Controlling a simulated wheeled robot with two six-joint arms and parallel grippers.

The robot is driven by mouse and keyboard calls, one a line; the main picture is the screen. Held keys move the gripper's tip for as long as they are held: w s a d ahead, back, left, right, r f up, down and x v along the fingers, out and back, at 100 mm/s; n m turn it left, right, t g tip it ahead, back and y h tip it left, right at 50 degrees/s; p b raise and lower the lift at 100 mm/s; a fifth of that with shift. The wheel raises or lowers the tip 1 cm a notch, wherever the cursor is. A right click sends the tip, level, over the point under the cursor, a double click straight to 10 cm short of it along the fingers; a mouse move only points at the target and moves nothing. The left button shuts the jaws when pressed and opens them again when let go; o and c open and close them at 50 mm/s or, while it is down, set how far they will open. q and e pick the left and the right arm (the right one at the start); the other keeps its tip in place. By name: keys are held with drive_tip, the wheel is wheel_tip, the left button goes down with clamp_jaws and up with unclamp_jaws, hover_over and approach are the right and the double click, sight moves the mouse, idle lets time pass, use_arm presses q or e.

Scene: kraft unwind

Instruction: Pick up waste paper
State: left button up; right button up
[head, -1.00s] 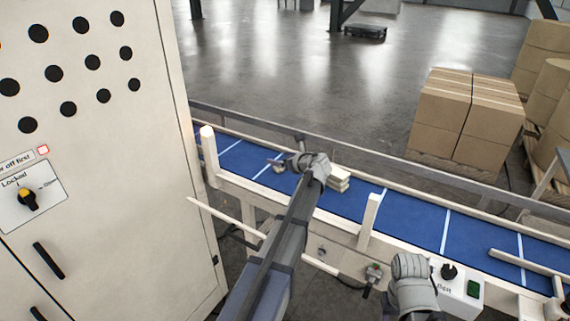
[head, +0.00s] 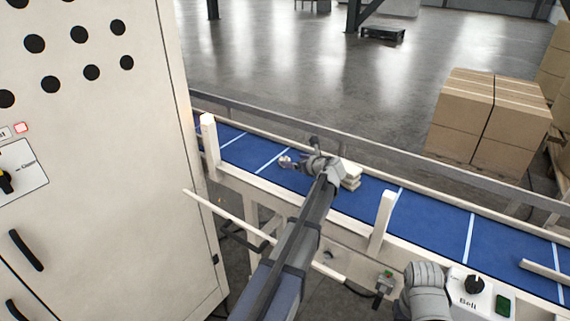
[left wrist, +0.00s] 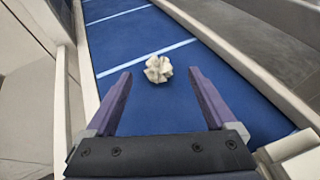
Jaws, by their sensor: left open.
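The waste paper is a crumpled whitish ball (left wrist: 158,69) on the blue conveyor belt (left wrist: 130,45) in the left wrist view. In the head view it is a small pale lump (head: 285,161) just left of my left gripper (head: 300,156). In the left wrist view my left gripper (left wrist: 158,85) is open, its two purple fingers spread wide. The ball lies in line with the gap, at about the fingertips' far end; I see no contact.
A pale stack of flat pieces (head: 350,174) lies on the belt beside my left wrist. White posts and rails edge the belt. A cream cabinet (head: 100,150) stands at the left. A belt control box (head: 478,292) is at lower right. Cartons (head: 490,120) stand beyond the belt.

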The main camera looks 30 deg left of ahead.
sight(286, 159)
use_arm(q)
drive_tip(key=shift+f+b+x, duration=0.2)
drive_tip(key=shift+b+x, duration=1.35)
drive_tip(key=shift+x, duration=2.3)
drive_tip(key=shift+s+r, duration=0.1)
drive_tip(key=shift+s, duration=0.15)
drive_tip(key=shift+c, duration=0.6)
drive_tip(key=c, duration=1.2)
